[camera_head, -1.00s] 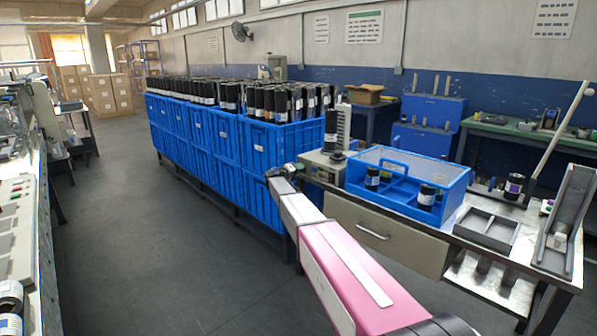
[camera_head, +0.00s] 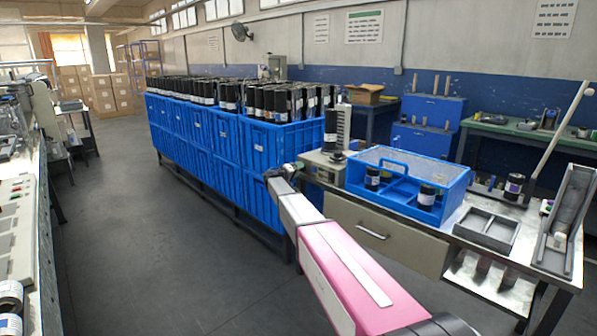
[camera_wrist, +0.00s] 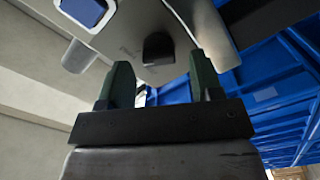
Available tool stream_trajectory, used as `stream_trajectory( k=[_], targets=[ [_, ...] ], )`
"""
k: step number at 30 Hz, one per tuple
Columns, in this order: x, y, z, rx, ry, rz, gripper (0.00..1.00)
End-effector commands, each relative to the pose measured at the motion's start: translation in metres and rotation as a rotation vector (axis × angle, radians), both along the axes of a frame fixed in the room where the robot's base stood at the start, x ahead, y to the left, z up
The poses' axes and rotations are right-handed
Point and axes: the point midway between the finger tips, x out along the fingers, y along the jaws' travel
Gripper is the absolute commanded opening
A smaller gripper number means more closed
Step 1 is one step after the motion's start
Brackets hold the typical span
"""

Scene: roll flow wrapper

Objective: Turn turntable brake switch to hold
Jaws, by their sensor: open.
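My gripper (camera_wrist: 160,78) is open in the wrist view, with two dark green fingers pointing up at a pale metal panel (camera_wrist: 135,25). A small dark knob (camera_wrist: 158,48), which looks like the brake switch, sits on this panel. It appears in the gap between the fingertips, with space on both sides. I cannot tell how far it is from the fingers or read its position marks. In the head view my gripper (camera_head: 287,170) is at the left end of the workbench. It is beside a beige box-shaped device (camera_head: 325,162) with a black roll on it; the knob is hidden there.
Blue crates (camera_head: 200,135) full of black rolls stand left of and behind my gripper. A blue tray with a clear lid (camera_head: 408,185) stands on the bench right of the device. A drawer (camera_head: 385,232) is below. The floor (camera_head: 150,250) at left is clear.

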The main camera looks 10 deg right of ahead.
Motion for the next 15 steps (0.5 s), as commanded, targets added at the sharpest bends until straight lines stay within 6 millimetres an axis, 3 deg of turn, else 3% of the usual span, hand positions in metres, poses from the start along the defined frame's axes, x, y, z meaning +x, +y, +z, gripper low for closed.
stream_trajectory(
  k=[15],
  targets=[
    [-0.052,0.069,0.0,0.001,0.001,0.001,0.6]
  ],
)
